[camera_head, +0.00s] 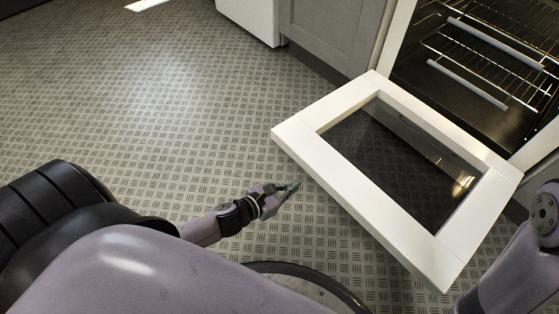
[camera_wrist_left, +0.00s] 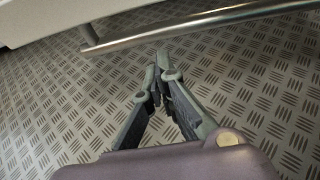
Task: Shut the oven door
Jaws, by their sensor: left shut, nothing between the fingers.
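The oven door (camera_head: 345,195) is folded down wide open in the head view, a white frame around a dark glass pane. The open oven cavity (camera_head: 440,75) with wire racks is behind it at the upper right. My left gripper (camera_head: 294,186) is shut and empty, just left of the door's outer edge and seemingly apart from it. In the left wrist view, the left gripper (camera_wrist_left: 162,62) points toward a metal bar handle (camera_wrist_left: 190,24) under a pale panel edge. My right gripper is not in view; only part of my right arm shows at the right edge.
Grey cabinets (camera_head: 335,30) and a white appliance (camera_head: 252,15) stand at the top, left of the oven. The patterned metal floor (camera_head: 150,110) is clear to the left of the door.

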